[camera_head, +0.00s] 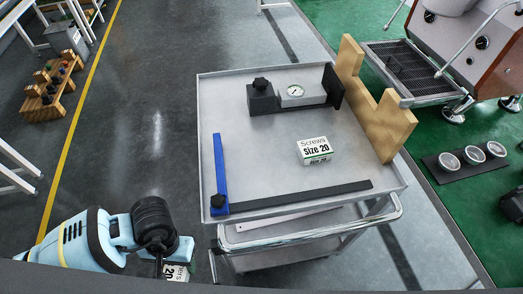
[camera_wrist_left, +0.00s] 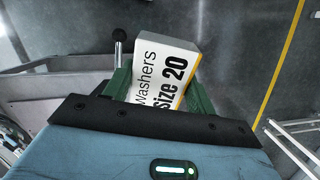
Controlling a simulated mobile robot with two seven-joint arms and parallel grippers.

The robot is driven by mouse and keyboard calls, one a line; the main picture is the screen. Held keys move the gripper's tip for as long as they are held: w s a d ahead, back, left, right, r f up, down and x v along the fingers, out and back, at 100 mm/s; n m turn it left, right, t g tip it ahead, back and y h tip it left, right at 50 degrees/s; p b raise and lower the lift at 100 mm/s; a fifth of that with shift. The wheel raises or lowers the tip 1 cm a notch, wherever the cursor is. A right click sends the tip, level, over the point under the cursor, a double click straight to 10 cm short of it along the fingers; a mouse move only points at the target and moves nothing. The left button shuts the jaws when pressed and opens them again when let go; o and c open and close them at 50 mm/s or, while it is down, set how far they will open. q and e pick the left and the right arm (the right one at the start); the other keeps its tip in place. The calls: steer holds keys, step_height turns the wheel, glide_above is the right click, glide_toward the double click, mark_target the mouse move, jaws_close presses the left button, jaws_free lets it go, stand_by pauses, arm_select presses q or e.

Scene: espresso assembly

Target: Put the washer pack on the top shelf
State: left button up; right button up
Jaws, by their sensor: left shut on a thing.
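My left gripper (camera_wrist_left: 158,92) is shut on the washer pack (camera_wrist_left: 165,68), a white and orange box that reads "Washers Size 20" in the left wrist view. In the head view the left gripper is at the bottom left, beside the cart's near left corner, and the pack (camera_head: 176,272) shows only in part below it. The cart's top shelf (camera_head: 240,150) is a grey tray with a raised rim, to the right of the gripper. A white "Screws Size 20" box (camera_head: 314,150) sits on it, right of the middle. My right gripper is not in view.
On the top shelf are a gauge block (camera_head: 292,92) at the back, a wooden piece (camera_head: 385,120) along the right, a blue bar (camera_head: 220,165) at the left and a black bar (camera_head: 300,196) in front. The left middle of the shelf is bare. A lower shelf (camera_head: 290,256) shows below.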

arm_select(q)
steer(key=f, duration=0.1)
steer(key=s+f+b, duration=0.1)
steer(key=f, duration=0.1)
steer(key=shift+d+f, duration=0.1)
steer(key=shift+d, duration=0.05)
steer(key=shift+w+d, duration=0.15)
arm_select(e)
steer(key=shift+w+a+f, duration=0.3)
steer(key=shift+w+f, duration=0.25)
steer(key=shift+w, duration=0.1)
arm_select(q)
steer(key=shift+t, duration=0.3)
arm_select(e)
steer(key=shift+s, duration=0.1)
